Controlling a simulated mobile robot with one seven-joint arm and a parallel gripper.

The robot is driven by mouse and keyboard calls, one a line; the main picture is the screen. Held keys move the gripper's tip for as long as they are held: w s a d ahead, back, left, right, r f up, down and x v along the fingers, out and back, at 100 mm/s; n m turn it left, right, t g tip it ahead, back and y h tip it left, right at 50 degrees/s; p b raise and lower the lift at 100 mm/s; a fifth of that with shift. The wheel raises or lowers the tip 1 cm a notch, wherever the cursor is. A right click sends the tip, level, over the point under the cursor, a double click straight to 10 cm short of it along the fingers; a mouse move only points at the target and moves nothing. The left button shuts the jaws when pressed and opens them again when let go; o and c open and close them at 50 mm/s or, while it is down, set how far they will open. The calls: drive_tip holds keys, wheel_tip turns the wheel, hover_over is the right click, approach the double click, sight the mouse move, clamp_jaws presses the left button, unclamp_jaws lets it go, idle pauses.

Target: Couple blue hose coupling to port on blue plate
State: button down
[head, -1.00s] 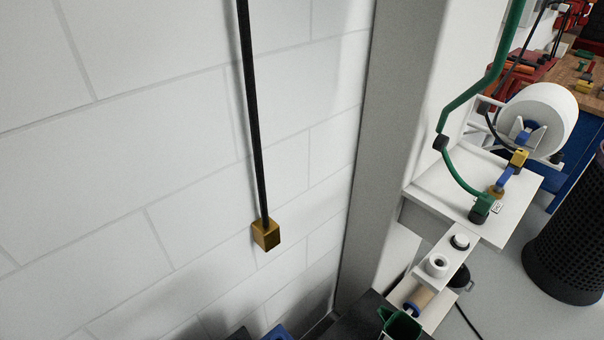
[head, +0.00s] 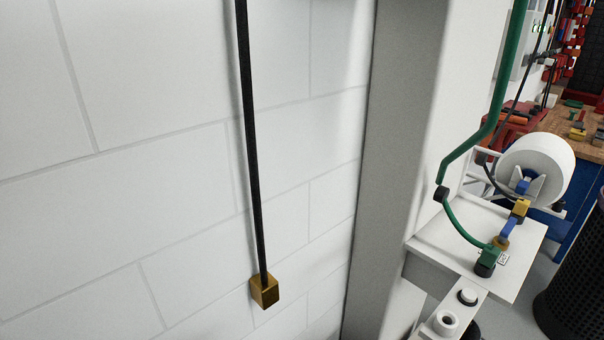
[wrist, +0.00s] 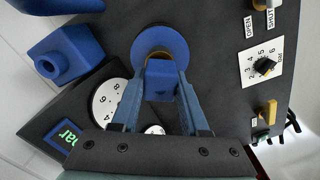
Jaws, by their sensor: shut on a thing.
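In the wrist view my gripper (wrist: 160,76) is shut on a blue block-shaped piece, which I take for the blue hose coupling (wrist: 160,84). The coupling is in front of a round blue plate (wrist: 160,41) on a dark panel. It overlaps the plate's lower part, and I cannot tell whether it touches it. The port is hidden behind the coupling and fingers. In the head view neither my gripper nor the blue plate shows.
Left of the gripper are another blue block (wrist: 66,54), a white gauge (wrist: 108,100) and a green-lettered display (wrist: 66,136). A numbered dial (wrist: 264,66) is on the right. In the head view a black hose (head: 252,150) ends in a brass block (head: 265,291).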

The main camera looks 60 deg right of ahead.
drive_tip(key=shift+f+b, duration=0.55)
drive_tip(key=shift+f, duration=0.25)
drive_tip(key=shift+c, duration=1.6)
unclamp_jaws()
drive_tip(key=shift+r, duration=0.1)
